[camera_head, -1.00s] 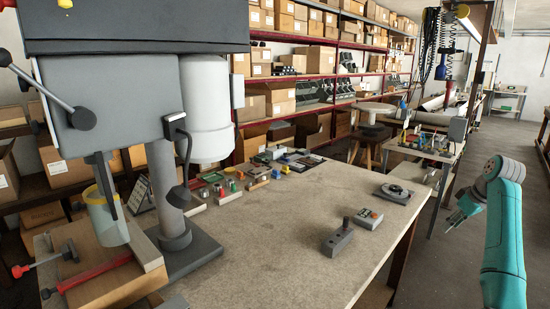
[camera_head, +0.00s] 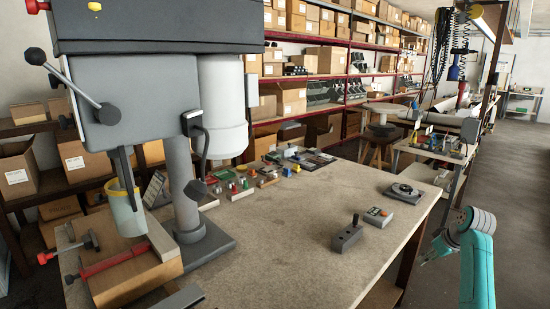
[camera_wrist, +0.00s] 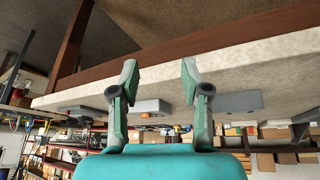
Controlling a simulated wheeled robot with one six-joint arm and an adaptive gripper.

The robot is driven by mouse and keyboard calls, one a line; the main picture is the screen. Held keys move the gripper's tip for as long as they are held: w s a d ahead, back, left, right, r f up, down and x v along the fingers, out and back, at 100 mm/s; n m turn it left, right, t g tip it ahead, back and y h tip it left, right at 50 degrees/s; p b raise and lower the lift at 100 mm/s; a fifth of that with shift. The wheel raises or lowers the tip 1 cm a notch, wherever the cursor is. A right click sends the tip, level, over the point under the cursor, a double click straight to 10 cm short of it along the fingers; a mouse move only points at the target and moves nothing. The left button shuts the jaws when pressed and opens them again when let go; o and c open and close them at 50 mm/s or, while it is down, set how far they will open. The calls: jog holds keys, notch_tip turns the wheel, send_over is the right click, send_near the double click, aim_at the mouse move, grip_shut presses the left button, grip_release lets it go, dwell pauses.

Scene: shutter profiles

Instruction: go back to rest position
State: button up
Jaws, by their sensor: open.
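My gripper (camera_wrist: 160,85) is open and empty in the wrist view, its two fingers apart with nothing between them. In that view the workbench edge (camera_wrist: 240,52) lies beyond the fingers and the picture is upside down. In the head view my gripper (camera_head: 436,250) is at the right, beside the workbench (camera_head: 285,225) and clear of it, over the floor. My teal arm stands at the lower right.
A drill press (camera_head: 150,100) stands at the left. A grey block with a knob (camera_head: 347,237), a small box with buttons (camera_head: 378,216) and a round dark part (camera_head: 404,192) lie on the bench. Open floor (camera_head: 500,190) is at the right.

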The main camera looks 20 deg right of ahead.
jog(key=a+f+t+h, duration=0.1)
jog(key=a+f, duration=1.5)
jog(key=f, duration=0.2)
jog(key=s+a+f+t, duration=0.1)
jog(key=s+a+f, duration=0.25)
jog(key=a, duration=0.25)
jog(key=s+a+f+m+t+h, duration=0.1)
jog(key=s+a+f, duration=0.25)
jog(key=a, duration=0.25)
jog(key=s+a+f, duration=0.2)
jog(key=s+a, duration=0.2)
jog(key=a, duration=0.3)
jog(key=s+a+r+t, duration=0.35)
jog(key=s+a, duration=0.85)
jog(key=s, duration=0.4)
jog(key=s+a+r+t+y, duration=0.1)
jog(key=s+a+r, duration=0.2)
jog(key=s+r, duration=0.5)
jog(key=s+a+r+n+t+y, duration=0.1)
jog(key=s+a+r+t, duration=0.1)
jog(key=s+r, duration=0.6)
notch_tip(320, 180, up, 3)
jog(key=shift+a+r+n+y, duration=0.1)
jog(key=shift+a+n+y, duration=0.2)
jog(key=shift+a, duration=0.55)
jog(key=shift+s, duration=0.1)
